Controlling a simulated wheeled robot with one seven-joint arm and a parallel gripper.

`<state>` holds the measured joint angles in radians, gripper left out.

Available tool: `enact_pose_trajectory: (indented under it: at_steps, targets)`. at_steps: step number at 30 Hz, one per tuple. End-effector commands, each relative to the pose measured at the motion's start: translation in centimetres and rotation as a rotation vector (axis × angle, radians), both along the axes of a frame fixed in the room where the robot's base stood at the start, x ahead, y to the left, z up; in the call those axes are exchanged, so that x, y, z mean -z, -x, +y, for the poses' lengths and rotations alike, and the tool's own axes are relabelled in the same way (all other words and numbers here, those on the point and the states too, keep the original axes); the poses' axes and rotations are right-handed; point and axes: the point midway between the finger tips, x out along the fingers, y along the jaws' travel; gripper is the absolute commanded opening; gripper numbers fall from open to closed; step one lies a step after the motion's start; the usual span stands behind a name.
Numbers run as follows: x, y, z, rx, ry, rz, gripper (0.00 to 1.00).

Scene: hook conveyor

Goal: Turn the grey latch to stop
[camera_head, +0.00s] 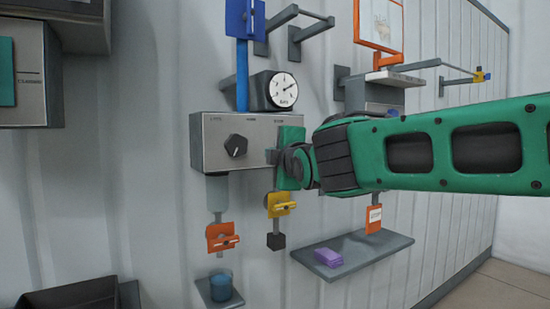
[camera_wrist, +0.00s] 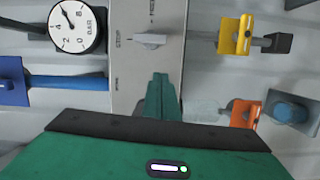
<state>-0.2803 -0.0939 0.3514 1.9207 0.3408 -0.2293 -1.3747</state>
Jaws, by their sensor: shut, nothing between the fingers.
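The grey latch (camera_wrist: 149,40) is on the front of a light grey control box (camera_head: 215,128). In the wrist view it lies lengthwise across the picture beside the printed word STOP; I cannot tell which end is its pointer. In the head view the latch (camera_head: 271,157) shows only as a small grey piece at the left edge of my gripper. My gripper (camera_head: 289,160) is at the right part of the box front. In the wrist view its green fingers (camera_wrist: 160,88) are together and empty, below the latch with a gap in the picture.
A black knob (camera_head: 236,146) is on the box's left part. A gauge (camera_head: 283,90) and blue pipe (camera_head: 242,75) stand above. A yellow valve (camera_head: 279,205) and an orange valve (camera_head: 221,237) hang below. A shelf (camera_head: 375,250) holds a purple block (camera_head: 328,257).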

Motion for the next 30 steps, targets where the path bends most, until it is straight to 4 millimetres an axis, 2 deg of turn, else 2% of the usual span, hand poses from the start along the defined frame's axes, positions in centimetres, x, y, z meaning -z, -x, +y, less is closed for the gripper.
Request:
enact_pose_trajectory:
  at_steps: [1, 6, 12, 18, 27, 30]
  targets:
    - [0.0, 1.0, -0.3, -0.001, 0.002, -0.001, 0.0]
    - [0.0, 3.7, -1.5, 0.003, 0.001, 0.0, 0.0]
    - [0.0, 5.8, -2.3, 0.005, 0.001, 0.001, 0.0]
    - [0.1, 6.5, -2.5, 0.006, 0.001, 0.002, 0.0]
    - [0.1, 6.5, -2.6, 0.006, 0.0, 0.003, 0.0]
    - [0.8, 6.2, -3.5, 0.024, -0.011, 0.027, 0.0]
